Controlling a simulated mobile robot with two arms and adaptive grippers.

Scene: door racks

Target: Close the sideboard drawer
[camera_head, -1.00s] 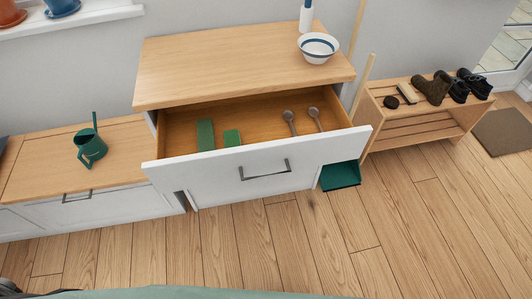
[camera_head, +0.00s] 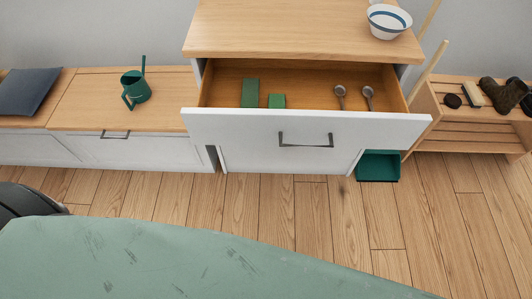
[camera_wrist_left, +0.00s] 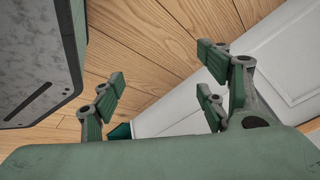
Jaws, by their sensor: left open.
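The sideboard (camera_head: 290,32) has a wooden top, and its white-fronted drawer (camera_head: 230,128) is pulled well out. A dark bar handle (camera_head: 306,139) is on the drawer front. Inside lie two green blocks (camera_head: 250,92) and two spoon-like utensils (camera_head: 340,95). My left gripper (camera_wrist_left: 155,95) shows only in the left wrist view, with its fingers spread wide and nothing between them. It is over the floor and near white furniture panels; which panel is nearest I cannot tell. My right gripper is not in view.
A bench with a green watering can (camera_head: 136,90) and a dark cushion (camera_head: 29,91) stands left. A shoe rack (camera_head: 462,132) and a green dustpan (camera_head: 377,167) are right. A bowl (camera_head: 388,21) sits on the sideboard. Wooden floor (camera_head: 300,205) in front is clear.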

